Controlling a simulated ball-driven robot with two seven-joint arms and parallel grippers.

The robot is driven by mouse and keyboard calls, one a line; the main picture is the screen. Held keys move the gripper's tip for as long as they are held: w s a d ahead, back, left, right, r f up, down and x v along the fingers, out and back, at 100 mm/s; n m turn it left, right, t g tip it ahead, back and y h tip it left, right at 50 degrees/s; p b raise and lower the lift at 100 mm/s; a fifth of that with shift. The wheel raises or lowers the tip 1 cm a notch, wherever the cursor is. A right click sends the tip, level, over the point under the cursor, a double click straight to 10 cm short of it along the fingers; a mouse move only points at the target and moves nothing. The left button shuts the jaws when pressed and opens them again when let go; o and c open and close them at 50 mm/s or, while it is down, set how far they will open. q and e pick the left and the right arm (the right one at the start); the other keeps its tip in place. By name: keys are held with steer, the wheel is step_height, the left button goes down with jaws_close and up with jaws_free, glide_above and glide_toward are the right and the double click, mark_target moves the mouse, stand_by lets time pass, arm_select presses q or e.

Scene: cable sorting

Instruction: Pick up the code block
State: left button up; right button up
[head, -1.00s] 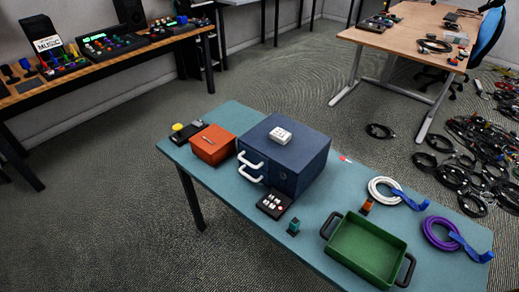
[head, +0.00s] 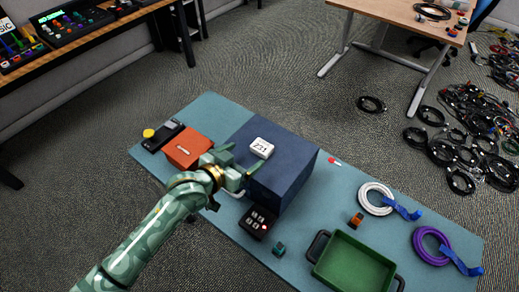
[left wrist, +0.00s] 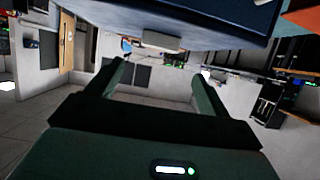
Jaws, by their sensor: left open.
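The code block, a small white block with dark digits (head: 262,148), sits on top of the blue drawer cabinet (head: 284,172), near its left side. In the left wrist view a pale block (left wrist: 161,41), seemingly the same one, shows against the edge of the cabinet (left wrist: 215,22), and the picture looks upside down. My left gripper (head: 243,157) is open and empty, just left of the block and apart from it. Its two fingers also show in the left wrist view (left wrist: 156,76), spread apart. My right gripper is not in view.
An orange box (head: 187,147) stands left of the cabinet. A dark keypad (head: 258,222) and a small teal block (head: 279,249) lie in front. A green tray (head: 352,265), white cable coil (head: 376,198) and purple cable coil (head: 431,245) are to the right.

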mark_target(260, 148)
arm_select(q)
steer(key=x, duration=0.3)
steer(key=shift+b, duration=0.4)
steer(key=b+x, duration=0.1)
steer(key=x, duration=0.1)
steer(key=b+x, duration=0.1)
steer(key=x, duration=0.2)
steer(key=shift+s+f, duration=0.25)
steer(key=shift+f, duration=0.05)
steer(key=shift+w+d, duration=0.15)
steer(key=c, duration=1.1)
